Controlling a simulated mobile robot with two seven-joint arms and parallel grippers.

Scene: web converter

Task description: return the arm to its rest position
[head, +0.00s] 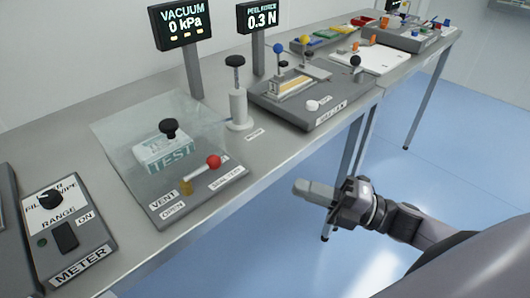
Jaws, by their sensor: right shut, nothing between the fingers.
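My right gripper (316,191) is at the lower right, in front of the bench and over the blue floor. Its fingers are closed with nothing between them, and they point left toward the bench. My right arm comes in from the lower right corner. The gripper is apart from the bench and touches nothing. My left gripper does not show.
The grey bench (262,152) runs from lower left to upper right. It carries a meter box (65,235), a clear vacuum chamber with a red-knobbed lever (214,161), a peel tester (310,100) and a white tray (372,57). The floor (440,150) at right is clear.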

